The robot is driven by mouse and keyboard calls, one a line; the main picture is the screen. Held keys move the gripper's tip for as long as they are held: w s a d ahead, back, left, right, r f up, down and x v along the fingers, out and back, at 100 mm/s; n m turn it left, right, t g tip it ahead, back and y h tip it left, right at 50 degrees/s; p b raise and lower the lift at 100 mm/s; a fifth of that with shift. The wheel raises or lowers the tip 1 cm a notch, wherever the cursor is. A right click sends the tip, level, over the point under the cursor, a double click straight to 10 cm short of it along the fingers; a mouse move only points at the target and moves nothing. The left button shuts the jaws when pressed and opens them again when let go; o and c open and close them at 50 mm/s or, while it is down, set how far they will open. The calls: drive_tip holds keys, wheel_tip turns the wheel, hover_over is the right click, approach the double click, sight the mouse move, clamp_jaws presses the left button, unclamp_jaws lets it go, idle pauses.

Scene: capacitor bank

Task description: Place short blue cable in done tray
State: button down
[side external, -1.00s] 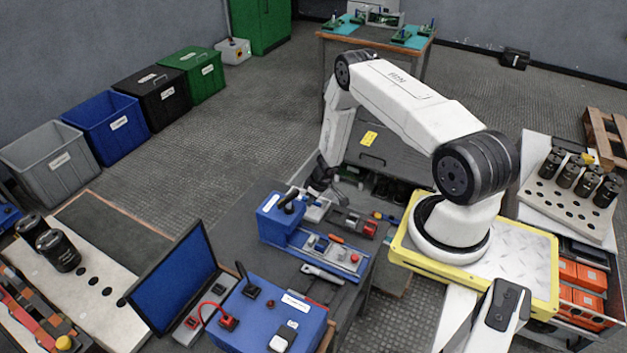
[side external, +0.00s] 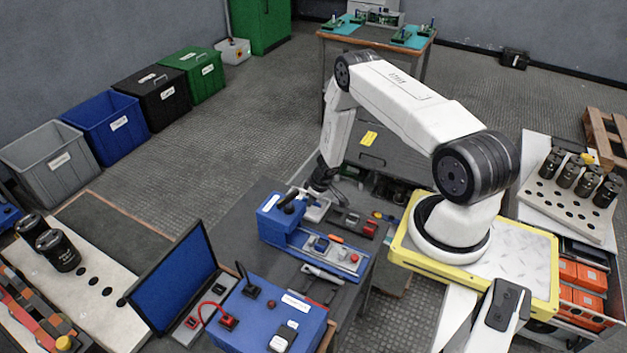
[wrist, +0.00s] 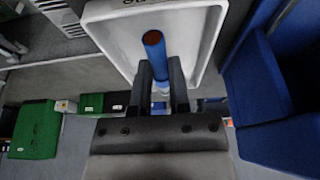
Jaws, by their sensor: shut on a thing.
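My gripper (wrist: 160,85) is shut on the short blue cable (wrist: 154,62), which has a rounded blue body and an orange-red end pointing up the wrist view. The cable lies between the two dark fingers, over the white tray (wrist: 210,45), whose raised rim shows on both sides. I cannot tell whether the cable touches the tray floor. In the side view, my gripper (side external: 321,180) is just behind the white tray (side external: 318,209) on the bench, and the cable is too small or hidden to make out. Dark lettering at the tray's edge is cut off.
A blue machine (side external: 308,240) with switches stands directly in front of the tray. A grey block with a red end (side external: 370,229) lies to its right. A blue box (side external: 262,310) and a monitor (side external: 177,288) stand nearer the camera.

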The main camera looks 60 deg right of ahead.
drive_tip(key=shift+f, duration=0.5)
idle(0.3)
idle(0.4)
drive_tip(key=c, duration=0.5)
unclamp_jaws()
drive_tip(key=shift+r, duration=0.2)
drive_tip(key=shift+r, duration=3.8)
drive_tip(key=shift+r, duration=0.1)
